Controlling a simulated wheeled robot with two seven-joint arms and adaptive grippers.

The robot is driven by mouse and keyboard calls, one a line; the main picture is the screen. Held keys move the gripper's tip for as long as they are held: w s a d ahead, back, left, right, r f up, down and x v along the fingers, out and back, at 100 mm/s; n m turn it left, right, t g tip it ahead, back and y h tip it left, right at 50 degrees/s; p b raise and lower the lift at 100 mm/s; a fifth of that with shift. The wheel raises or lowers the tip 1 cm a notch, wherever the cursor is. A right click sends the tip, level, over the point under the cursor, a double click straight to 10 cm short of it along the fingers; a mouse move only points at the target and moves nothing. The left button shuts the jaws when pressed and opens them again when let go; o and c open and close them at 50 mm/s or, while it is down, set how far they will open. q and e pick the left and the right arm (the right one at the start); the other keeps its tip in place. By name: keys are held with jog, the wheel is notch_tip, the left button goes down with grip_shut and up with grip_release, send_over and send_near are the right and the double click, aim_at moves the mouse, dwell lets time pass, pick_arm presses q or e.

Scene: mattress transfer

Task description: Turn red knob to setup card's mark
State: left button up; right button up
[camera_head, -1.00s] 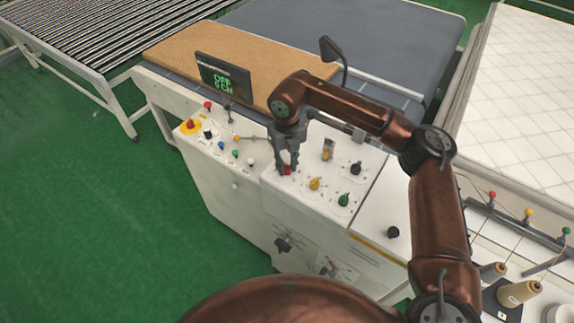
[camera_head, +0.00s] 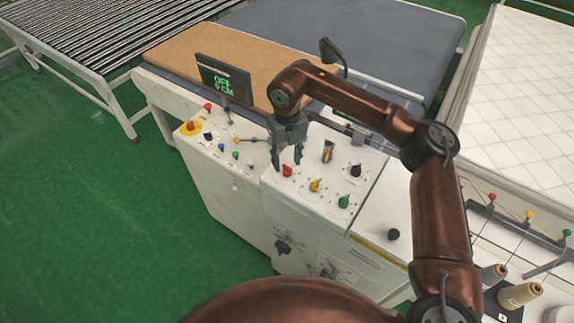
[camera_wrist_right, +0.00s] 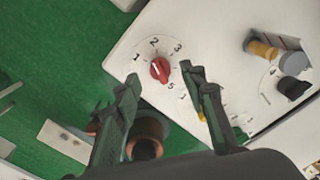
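The red knob (camera_head: 288,171) sits on the white control panel (camera_head: 300,202). In the right wrist view the red knob (camera_wrist_right: 160,70) has a numbered dial around it; 1, 2, 3 and 5 are readable. Its white pointer line tilts up and left, between 1 and 2, nearer 2. My right gripper (camera_head: 287,164) is just above the knob, pointing down. In the wrist view its two fingers are spread apart, with the knob visible between their tips and nothing held. I cannot make out a setup card. My left gripper is not in view.
Yellow (camera_head: 315,185), green (camera_head: 344,202) and black (camera_head: 356,170) knobs stand close by. A small metal fixture (camera_head: 327,151) rises behind the yellow knob. A display (camera_head: 223,79) with green text reading OFF stands behind the panel, beside a tan mattress (camera_head: 200,45).

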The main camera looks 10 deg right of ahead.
aim_at(287, 166)
notch_tip(287, 166, up, 9)
jog(key=shift+f, duration=0.15)
dwell(0.4)
